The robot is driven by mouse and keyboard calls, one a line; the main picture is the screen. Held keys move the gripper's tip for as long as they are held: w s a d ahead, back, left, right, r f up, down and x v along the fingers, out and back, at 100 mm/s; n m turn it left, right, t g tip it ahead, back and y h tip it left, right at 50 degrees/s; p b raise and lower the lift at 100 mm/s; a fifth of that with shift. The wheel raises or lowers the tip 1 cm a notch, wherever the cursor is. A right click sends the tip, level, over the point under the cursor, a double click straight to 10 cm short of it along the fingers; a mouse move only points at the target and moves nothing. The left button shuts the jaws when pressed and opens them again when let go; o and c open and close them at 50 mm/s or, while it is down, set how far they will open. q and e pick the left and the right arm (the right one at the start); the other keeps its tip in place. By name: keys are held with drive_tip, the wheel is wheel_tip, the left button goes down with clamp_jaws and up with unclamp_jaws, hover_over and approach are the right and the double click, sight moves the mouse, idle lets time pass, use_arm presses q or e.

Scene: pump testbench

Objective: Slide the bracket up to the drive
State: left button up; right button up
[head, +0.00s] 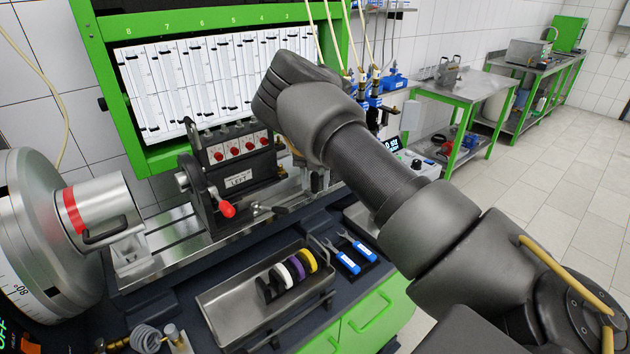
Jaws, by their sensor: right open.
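The drive (95,210) is at the left, a silver cylinder with a red band in front of a large graduated disc. The black bracket (205,205) stands upright on the metal rail bed to its right, with a gap between them. It carries a dark pump block (238,160) with red caps and a "LEFT" label, and a red-knobbed lever (227,210) at its front. My right gripper (268,100) is above and right of the block, apart from the drive. My own wrist largely hides its fingers, and no held object shows. My left gripper is out of view.
A steel tray (225,310) with coloured rings lies in front of the rail, with blue-handled wrenches (350,252) beside it. A green-framed panel of measuring tubes (195,75) stands behind. Hoses and fittings (372,90) are behind my right arm.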

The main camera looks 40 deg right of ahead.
drive_tip(key=shift+f, duration=0.4)
drive_tip(key=shift+c, duration=0.3)
clamp_jaws()
